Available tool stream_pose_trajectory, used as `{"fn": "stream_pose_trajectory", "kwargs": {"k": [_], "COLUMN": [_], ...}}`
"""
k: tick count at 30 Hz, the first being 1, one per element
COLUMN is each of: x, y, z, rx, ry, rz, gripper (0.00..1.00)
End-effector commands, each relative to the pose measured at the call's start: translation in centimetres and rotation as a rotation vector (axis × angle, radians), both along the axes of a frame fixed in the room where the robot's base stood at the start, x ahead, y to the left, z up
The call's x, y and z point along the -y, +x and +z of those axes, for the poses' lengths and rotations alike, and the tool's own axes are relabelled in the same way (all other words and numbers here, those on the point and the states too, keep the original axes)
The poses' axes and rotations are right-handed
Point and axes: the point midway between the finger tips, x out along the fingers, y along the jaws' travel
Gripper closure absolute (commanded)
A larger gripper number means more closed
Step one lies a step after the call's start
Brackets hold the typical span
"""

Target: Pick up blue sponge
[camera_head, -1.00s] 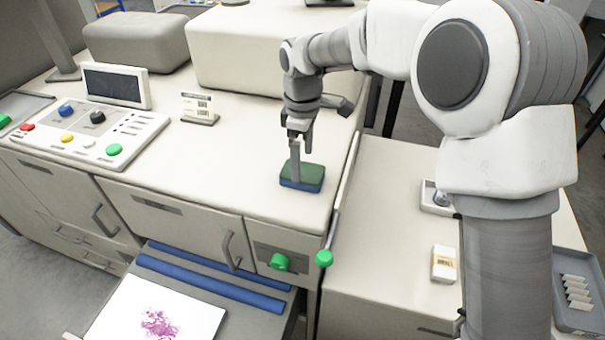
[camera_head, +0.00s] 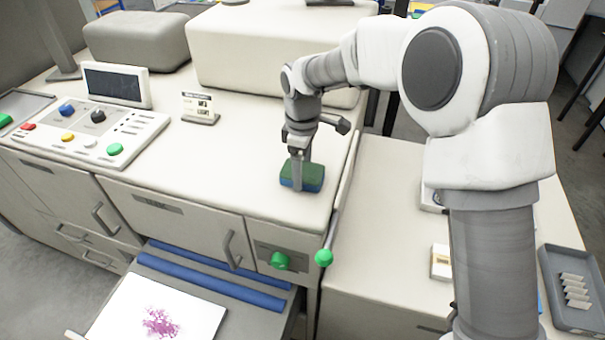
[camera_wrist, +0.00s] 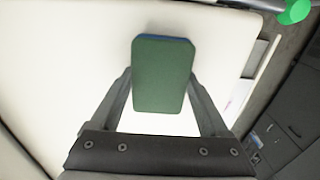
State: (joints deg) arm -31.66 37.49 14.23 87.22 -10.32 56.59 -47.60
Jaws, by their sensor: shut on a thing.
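The blue sponge (camera_head: 302,176) has a dark green top layer over a blue lower layer. It is on the cream machine top near its right front corner in the head view. In the wrist view the sponge (camera_wrist: 162,76) shows its green face, with a thin blue edge at the top. My gripper (camera_head: 300,175) is down at the sponge with its fingers on either side, shut on it. In the wrist view a finger of my gripper (camera_wrist: 163,103) stands at each side of the sponge. I cannot tell whether the sponge is lifted off the surface.
A control panel (camera_head: 85,130) with coloured buttons and a small labelled stand (camera_head: 199,108) are to the left. A raised cream block (camera_head: 270,55) stands behind. Green knobs (camera_head: 324,257) stick out in front. A grey tray (camera_head: 573,318) is at the lower right.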

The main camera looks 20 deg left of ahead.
Motion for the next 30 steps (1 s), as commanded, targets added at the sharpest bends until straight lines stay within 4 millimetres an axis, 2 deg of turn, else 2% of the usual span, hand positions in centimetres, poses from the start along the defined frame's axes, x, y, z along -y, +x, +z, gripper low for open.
{"fn": "stream_pose_trajectory", "kwargs": {"k": [10,14,17,30], "x": [0.0,0.0,-0.1,3.4], "y": [0.1,0.1,0.1,-6.6], "z": [0.9,2.4,4.4,8.5], "rx": [0.003,0.003,0.005,0.004], "ry": [0.002,0.002,0.005,0.000], "rz": [-0.001,-0.001,-0.001,-0.001], "gripper": [0.72,0.72,0.72,0.72]}}
